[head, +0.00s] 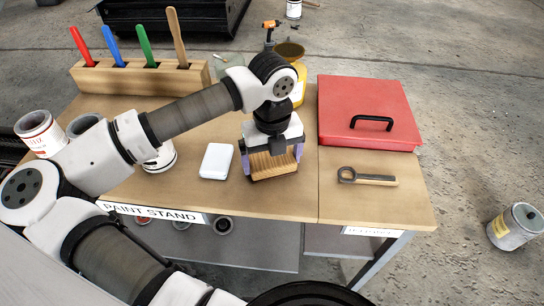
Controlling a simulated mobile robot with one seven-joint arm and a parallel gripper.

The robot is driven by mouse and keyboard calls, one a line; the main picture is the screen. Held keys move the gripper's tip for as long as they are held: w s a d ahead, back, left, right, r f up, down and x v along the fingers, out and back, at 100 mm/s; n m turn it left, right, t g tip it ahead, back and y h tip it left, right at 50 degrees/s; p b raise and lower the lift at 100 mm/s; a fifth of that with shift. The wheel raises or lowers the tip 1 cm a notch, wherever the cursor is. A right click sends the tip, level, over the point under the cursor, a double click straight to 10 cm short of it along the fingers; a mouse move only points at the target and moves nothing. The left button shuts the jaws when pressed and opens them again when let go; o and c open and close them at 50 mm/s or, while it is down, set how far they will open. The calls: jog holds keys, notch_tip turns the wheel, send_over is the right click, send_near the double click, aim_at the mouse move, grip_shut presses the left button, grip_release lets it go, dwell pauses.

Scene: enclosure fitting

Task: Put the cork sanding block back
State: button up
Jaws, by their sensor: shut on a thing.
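My gripper (273,163) points down over the middle of the wooden bench, its purple-tinted fingers on either side of a tan, ribbed block (272,172), which looks like the cork sanding block. The fingers are shut on it. I cannot tell whether the block touches the bench top or hangs just above it. The gripper body hides its upper part. A red lid or panel (345,100) with a black handle (371,122) covers the back of the bench's right section; what is under it is hidden.
A white block (216,161) lies just left of my gripper. A dark ring-ended tool (367,177) lies in front of the red panel. A wooden rack (140,77) with coloured handles and several cans stand left and behind. A paint can (514,226) stands on the floor at right.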

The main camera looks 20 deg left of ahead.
aim_at(272, 159)
jog(key=o, duration=0.7)
notch_tip(272, 159, up, 12)
